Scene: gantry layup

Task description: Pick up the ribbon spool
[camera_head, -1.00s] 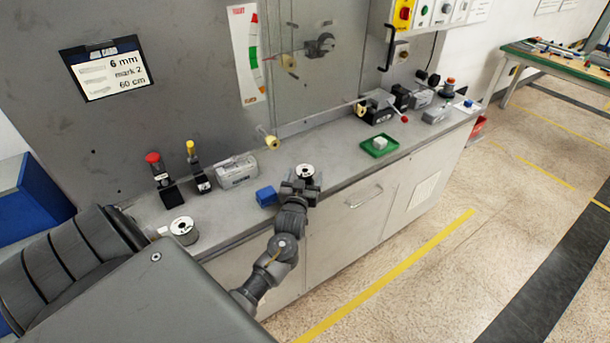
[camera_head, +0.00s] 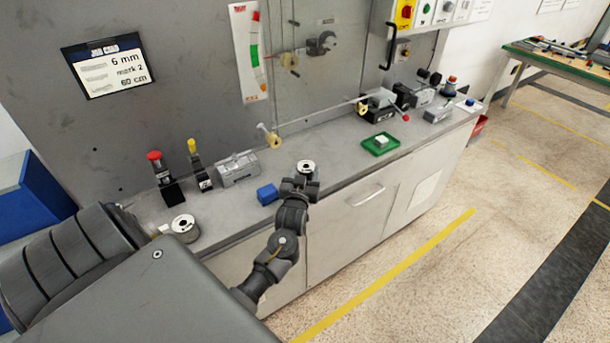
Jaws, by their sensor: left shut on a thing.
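A white-topped spool (camera_head: 306,167) with a dark centre is at the front part of the grey bench, in the middle of the camera_head view. My left gripper (camera_head: 304,179) is shut on this spool from the near side. The gripper hides its lower part, so I cannot tell whether it touches the bench. A second, similar spool (camera_head: 184,224) stands on the bench at the left, partly behind my arm. My right gripper is not in view.
A blue block (camera_head: 267,194) lies just left of my gripper. A grey metal block (camera_head: 238,169) and red- and yellow-topped devices stand farther left. A green tray (camera_head: 381,149) with a pale cube is to the right. Bench between gripper and tray is clear.

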